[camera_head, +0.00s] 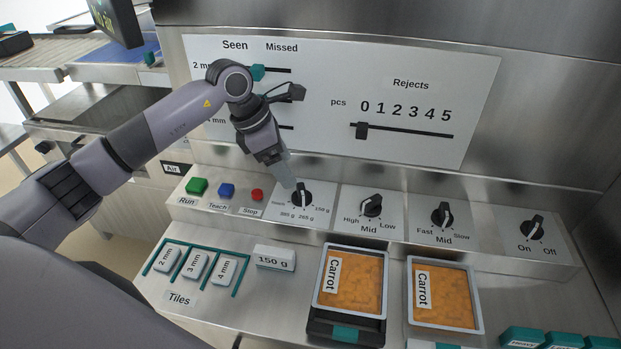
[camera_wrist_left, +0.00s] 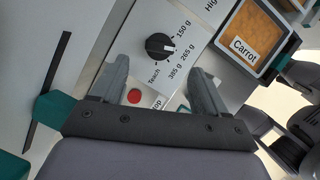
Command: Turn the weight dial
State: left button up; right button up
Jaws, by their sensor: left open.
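The weight dial (camera_head: 301,197) is a black knob on a white plate marked Teach, 385 g, 265 g and 150 g. It also shows in the left wrist view (camera_wrist_left: 159,46), just beyond the fingertips and roughly between them, with its white pointer line toward the 150 g and 265 g side. My left gripper (camera_head: 286,178) is open and empty, just above and left of the dial. Its two fingers also show in the left wrist view (camera_wrist_left: 160,80), apart from the dial.
The red Stop button (camera_head: 257,194), blue button (camera_head: 227,190) and green button (camera_head: 197,186) sit left of the dial. The High-Low knob (camera_head: 371,205) is to its right. A 150 g tile (camera_head: 275,257) and carrot trays (camera_head: 323,310) are in front.

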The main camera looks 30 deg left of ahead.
aim_at(299, 189)
pick_arm(q)
jog(key=shift+x, duration=3.55)
jog(key=shift+c, duration=0.3)
jog(key=c, duration=1)
